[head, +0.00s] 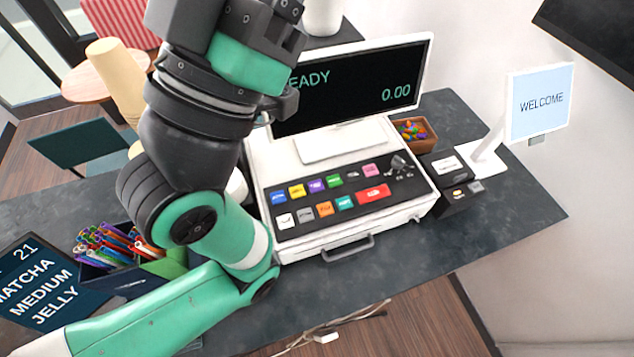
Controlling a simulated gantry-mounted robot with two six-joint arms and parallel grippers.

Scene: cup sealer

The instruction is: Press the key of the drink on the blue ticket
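The blue ticket (38,290) is at the lower left, cut by the picture edge; it reads "21", "MATCHA", "MEDIUM", "JELLY". The register's key panel (290,236) has small keys in two rows. The back row includes a blue key (278,197), yellow key (297,190), purple key (316,185), green key (333,181) and pink key (370,170). The front row includes white, grey, orange and teal keys and a wide red key (372,194). Key labels are too small to read. My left arm rises left of the register; its fingertips are not visible. My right gripper is out of view.
The register screen (350,95) shows "0.00" and "EADY", its start hidden by my arm. A pen box (125,285), candy tray (395,148), black card reader (450,205) and "WELCOME" sign (540,103) stand around.

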